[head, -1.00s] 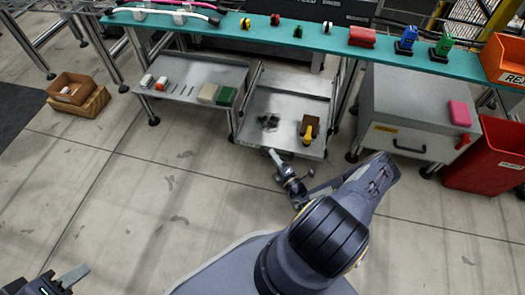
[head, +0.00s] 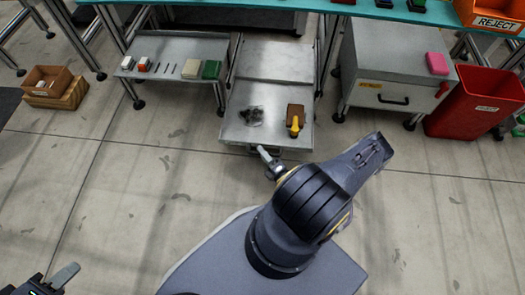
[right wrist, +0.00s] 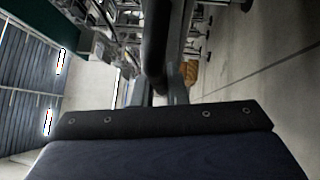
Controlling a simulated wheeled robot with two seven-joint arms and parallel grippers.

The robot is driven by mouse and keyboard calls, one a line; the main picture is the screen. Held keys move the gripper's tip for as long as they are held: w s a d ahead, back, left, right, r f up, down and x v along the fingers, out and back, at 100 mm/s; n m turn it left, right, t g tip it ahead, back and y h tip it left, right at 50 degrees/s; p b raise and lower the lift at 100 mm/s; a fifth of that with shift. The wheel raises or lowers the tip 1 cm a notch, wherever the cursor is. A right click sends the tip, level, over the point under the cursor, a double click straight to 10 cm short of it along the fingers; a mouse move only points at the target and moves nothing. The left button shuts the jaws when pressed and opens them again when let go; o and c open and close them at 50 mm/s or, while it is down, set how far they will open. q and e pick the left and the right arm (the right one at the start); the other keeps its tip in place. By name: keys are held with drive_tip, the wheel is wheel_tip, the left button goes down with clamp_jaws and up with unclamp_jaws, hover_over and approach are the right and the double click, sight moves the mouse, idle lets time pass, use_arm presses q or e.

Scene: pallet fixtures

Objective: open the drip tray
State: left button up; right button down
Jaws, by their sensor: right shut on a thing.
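The drip tray (head: 270,135) is a grey metal tray low under the bench, standing out toward me past the neighbouring shelf. A dark lump (head: 252,116) and a brown block with a yellow part (head: 295,118) lie on it. My right gripper (head: 265,153) is at the tray's front edge, partly hidden by my arm. In the right wrist view, a dark rounded bar (right wrist: 156,45) runs down between the fingers, and the right gripper (right wrist: 162,92) is shut on it; it appears to be the tray's handle. My left gripper (head: 62,278) is at the bottom left, away from the tray, its jaw gap unclear.
A low shelf (head: 170,92) with small blocks is left of the tray. A grey cabinet (head: 385,75) and a red bin (head: 480,105) stand to the right. Brown boxes (head: 55,88) lie at far left. The floor before the tray is open.

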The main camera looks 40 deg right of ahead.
drive_tip(key=c, duration=1.5)
unclamp_jaws()
drive_tip(key=shift+o, duration=0.2)
drive_tip(key=shift+s, duration=0.1)
drive_tip(key=s+f+p, duration=0.1)
drive_tip(key=s, duration=0.6)
drive_tip(key=shift+s+a, duration=0.3)
